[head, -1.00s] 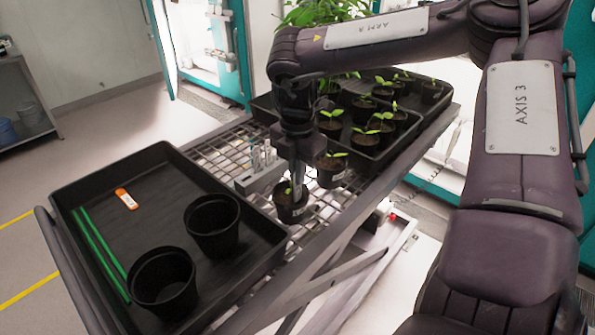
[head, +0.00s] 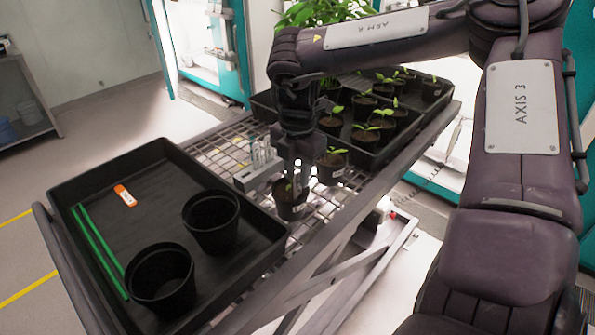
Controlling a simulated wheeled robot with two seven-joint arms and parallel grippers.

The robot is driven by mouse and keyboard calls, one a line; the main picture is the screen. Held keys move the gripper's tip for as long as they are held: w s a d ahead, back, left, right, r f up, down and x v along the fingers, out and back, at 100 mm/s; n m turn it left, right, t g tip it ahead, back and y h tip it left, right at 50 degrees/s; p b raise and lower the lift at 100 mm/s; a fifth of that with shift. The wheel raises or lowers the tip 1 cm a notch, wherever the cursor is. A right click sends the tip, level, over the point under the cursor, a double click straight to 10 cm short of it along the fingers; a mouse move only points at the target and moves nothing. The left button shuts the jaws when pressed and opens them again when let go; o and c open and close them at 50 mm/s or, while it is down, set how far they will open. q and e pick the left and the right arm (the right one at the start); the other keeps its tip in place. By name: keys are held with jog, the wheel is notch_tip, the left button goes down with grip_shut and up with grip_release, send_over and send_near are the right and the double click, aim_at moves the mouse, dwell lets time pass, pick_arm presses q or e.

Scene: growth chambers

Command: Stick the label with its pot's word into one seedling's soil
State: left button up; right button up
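My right gripper (head: 299,176) points down over a small black pot with a seedling (head: 291,204) on the wire bench top. The arm and fingers hide part of this pot's soil, and whether the fingers hold a label is too small to tell. A second potted seedling (head: 332,168) stands just behind and to the right of it, with a white marking on its side. A grey rack (head: 258,175) with several upright white labels (head: 262,152) stands left of my gripper. The words on the labels and pots are too small to read. My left gripper is not in view.
A black tray (head: 165,200) at left holds two empty black pots (head: 211,222), green stakes (head: 98,250) and an orange-and-white tag (head: 125,196). Black trays of seedlings (head: 375,130) fill the bench's back. Open wire mesh (head: 222,147) lies between.

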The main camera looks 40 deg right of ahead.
notch_tip(320, 180, up, 7)
jog(key=shift+f+b, duration=0.2)
jog(key=shift+b, duration=0.45)
jog(key=shift+r, duration=0.7)
notch_tip(320, 180, up, 8)
jog(key=p, duration=0.7)
jog(key=shift+f+p, duration=0.1)
jog(key=shift+p, duration=0.2)
